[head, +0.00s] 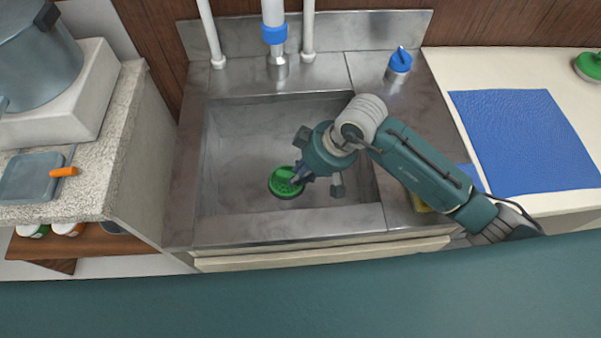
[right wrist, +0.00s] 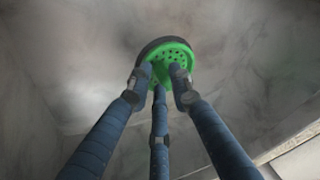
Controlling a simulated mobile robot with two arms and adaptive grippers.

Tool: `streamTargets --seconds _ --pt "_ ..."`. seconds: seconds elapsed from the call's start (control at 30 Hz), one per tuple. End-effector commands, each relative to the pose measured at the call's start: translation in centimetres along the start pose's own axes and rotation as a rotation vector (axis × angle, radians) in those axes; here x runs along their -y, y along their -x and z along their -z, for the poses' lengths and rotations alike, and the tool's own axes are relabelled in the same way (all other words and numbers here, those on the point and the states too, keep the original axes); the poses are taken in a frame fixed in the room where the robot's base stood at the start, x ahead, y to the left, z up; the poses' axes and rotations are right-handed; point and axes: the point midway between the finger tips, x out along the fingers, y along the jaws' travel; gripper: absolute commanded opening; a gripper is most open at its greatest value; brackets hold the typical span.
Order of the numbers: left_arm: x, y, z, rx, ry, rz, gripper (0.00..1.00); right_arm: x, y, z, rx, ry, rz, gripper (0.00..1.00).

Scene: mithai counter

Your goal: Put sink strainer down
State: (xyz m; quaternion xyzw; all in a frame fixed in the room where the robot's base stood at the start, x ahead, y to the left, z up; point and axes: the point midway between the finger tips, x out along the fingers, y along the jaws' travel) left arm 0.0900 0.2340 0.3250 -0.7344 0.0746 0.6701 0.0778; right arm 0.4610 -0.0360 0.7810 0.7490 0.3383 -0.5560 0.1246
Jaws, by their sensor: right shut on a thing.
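The sink strainer is a round green piece with small holes and a dark rim (head: 284,186). It shows over the basin of the steel sink (head: 225,140) in the head view. My right gripper (head: 298,177) is shut on the strainer. In the right wrist view the blue fingers reach up to the green strainer (right wrist: 170,58), with their tips on its near side. Grey sink metal lies behind it. I cannot tell whether the strainer touches the sink floor. My left gripper is not in view.
A faucet column with a blue collar (head: 275,34) stands behind the basin. A blue-topped container (head: 399,66) stands at the sink's back right. A blue mat (head: 525,140) lies on the right counter. A pot (head: 40,55) is at the left. The basin's left part is bare.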

Motion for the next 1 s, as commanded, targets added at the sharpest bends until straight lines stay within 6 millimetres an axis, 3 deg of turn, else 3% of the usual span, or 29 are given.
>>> streamTargets --seconds 0.03,0.07,0.13,0.57,1.0 --pt "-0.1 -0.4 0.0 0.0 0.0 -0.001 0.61 -0.1 -0.2 -0.1 -0.001 0.001 -0.001 0.0" --pt "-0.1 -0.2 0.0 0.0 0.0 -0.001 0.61 0.0 -0.1 0.0 -0.001 0.0 0.0 0.26" --pt "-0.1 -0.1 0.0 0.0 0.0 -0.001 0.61 0.0 -0.1 0.0 0.0 0.0 0.0 0.39" --pt "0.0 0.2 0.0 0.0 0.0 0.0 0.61 -0.1 0.7 0.1 -0.002 0.0 -0.002 0.39" --pt "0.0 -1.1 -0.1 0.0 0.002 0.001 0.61 -0.1 9.6 0.1 -0.003 0.003 -0.004 0.39"
